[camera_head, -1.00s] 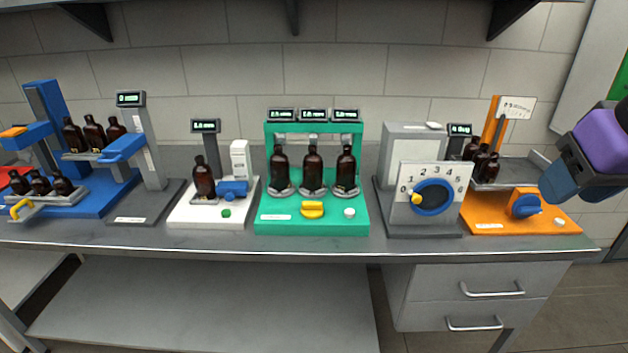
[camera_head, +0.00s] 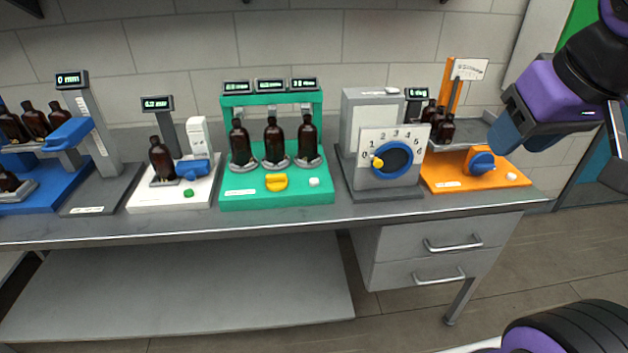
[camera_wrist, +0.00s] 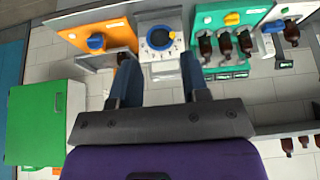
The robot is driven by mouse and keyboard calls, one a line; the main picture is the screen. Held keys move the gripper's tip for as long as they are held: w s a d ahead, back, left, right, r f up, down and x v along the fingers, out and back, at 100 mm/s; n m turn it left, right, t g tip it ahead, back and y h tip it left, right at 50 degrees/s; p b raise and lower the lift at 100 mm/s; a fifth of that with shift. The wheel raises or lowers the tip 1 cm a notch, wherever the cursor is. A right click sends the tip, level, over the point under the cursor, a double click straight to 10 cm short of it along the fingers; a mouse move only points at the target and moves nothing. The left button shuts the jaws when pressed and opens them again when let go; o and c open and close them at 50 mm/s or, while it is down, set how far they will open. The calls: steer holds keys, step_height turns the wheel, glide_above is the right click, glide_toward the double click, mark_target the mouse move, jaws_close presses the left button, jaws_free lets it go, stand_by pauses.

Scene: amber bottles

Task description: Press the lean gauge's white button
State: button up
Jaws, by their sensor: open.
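The orange station (camera_head: 440,180) at the right end of the bench carries a white dial plate (camera_head: 469,69) on an orange post, and I take it for the lean gauge; its label is too small to read. Its white button (camera_head: 512,177) is at the front right, right of a blue knob (camera_head: 482,161). Several amber bottles (camera_head: 445,130) stand at its tray. My gripper (camera_head: 500,135) is open and empty, its blue fingers above and right of the station in the picture. In the wrist view the orange station (camera_wrist: 112,30) is left of my gripper (camera_wrist: 159,60).
A green station (camera_head: 240,201) with three bottles has another white button (camera_head: 314,182). Between it and the orange station stands a grey box (camera_head: 375,183) with a numbered dial. A white station (camera_head: 145,203) and a blue one (camera_head: 45,194) are further left. Drawers hang below.

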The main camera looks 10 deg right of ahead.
jaws_close()
stand_by(1.5)
